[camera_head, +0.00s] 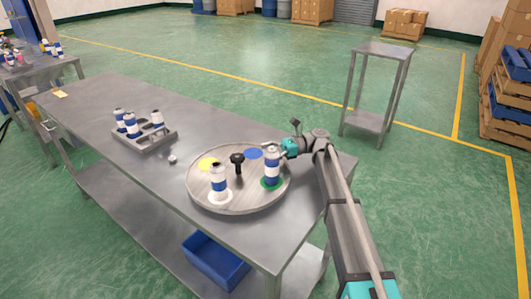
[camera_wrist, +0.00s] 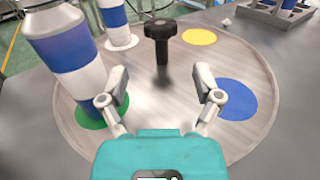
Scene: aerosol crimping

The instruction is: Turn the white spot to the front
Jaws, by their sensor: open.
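A round turntable (camera_head: 232,203) lies on the metal table, with a black knob (camera_head: 237,160) standing at its middle. Its white spot (camera_head: 219,197) is at the near left and bears a blue-and-white can (camera_head: 219,182). A second can (camera_head: 271,168) stands on the green spot (camera_head: 271,184) at the right. The yellow spot (camera_head: 208,163) and blue spot (camera_head: 254,154) are bare. My gripper (camera_head: 283,150) is at the turntable's right rim. In the wrist view my gripper (camera_wrist: 168,92) is open and empty, its fingers short of the black knob (camera_wrist: 162,38), the near can (camera_wrist: 75,62) to their left.
A grey tray (camera_head: 150,139) with several cans stands left of the turntable. A small white item (camera_head: 172,159) lies between them. A blue bin (camera_head: 215,258) is under the table (camera_head: 98,105). The table's far left is mostly clear.

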